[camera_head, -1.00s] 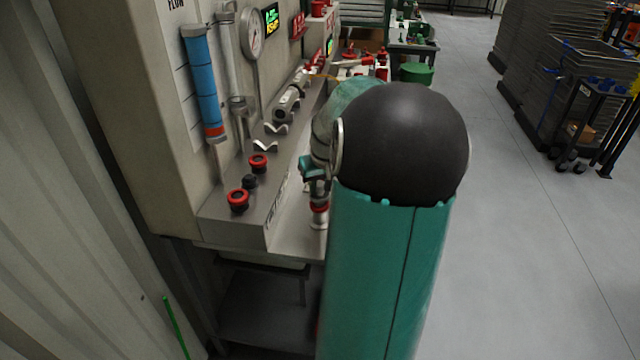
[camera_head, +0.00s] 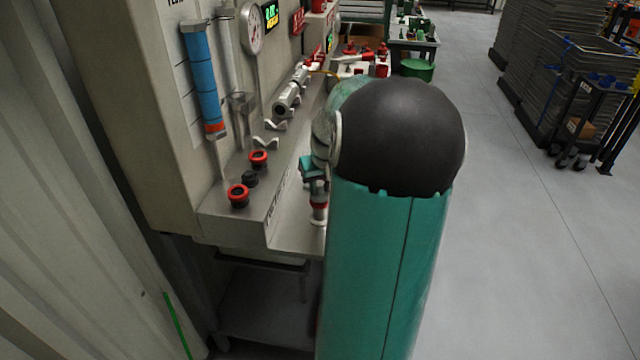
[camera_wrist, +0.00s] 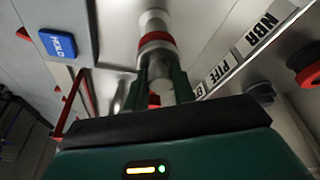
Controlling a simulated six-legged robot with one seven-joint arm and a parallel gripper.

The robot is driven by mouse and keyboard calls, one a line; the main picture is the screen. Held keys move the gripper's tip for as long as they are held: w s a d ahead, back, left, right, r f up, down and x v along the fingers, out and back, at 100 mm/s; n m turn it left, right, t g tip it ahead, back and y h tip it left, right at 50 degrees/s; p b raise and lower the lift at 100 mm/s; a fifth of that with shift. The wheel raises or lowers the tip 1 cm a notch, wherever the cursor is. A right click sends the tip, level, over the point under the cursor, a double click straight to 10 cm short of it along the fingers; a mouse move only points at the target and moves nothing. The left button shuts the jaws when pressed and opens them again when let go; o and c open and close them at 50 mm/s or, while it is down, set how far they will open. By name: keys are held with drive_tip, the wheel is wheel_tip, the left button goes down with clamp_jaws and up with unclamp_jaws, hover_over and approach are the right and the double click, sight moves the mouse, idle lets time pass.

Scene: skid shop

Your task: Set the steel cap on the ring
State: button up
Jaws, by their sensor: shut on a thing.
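My gripper (camera_wrist: 161,76) points at a steel fitting with a red ring (camera_wrist: 156,40) in the wrist view. Its two dark green fingers are shut on a steel piece (camera_wrist: 157,58), which looks like the steel cap. The red ring lies just beyond the fingertips, in line with the steel piece, with a pale steel part (camera_wrist: 155,20) beyond it. I cannot tell whether the cap and ring touch. In the head view my gripper (camera_head: 312,172) is partly hidden by my arm, above the red ring (camera_head: 319,206) on a steel stand (camera_head: 318,218) on the bench.
Red-rimmed black caps (camera_head: 238,195) sit on the labelled grey step (camera_head: 262,212) left of my gripper. A blue cylinder (camera_head: 205,80) and a gauge (camera_head: 252,28) are on the panel behind. A blue HOLD block (camera_wrist: 59,45) shows in the wrist view. Open floor lies right.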

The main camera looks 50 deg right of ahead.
drive_tip(key=shift+f, duration=0.35)
drive_tip(key=o, duration=0.9)
drive_tip(key=o, duration=0.5)
drive_tip(key=shift+o, duration=0.2)
drive_tip(key=shift+r, duration=1.65)
drive_tip(key=shift+r, duration=2.85)
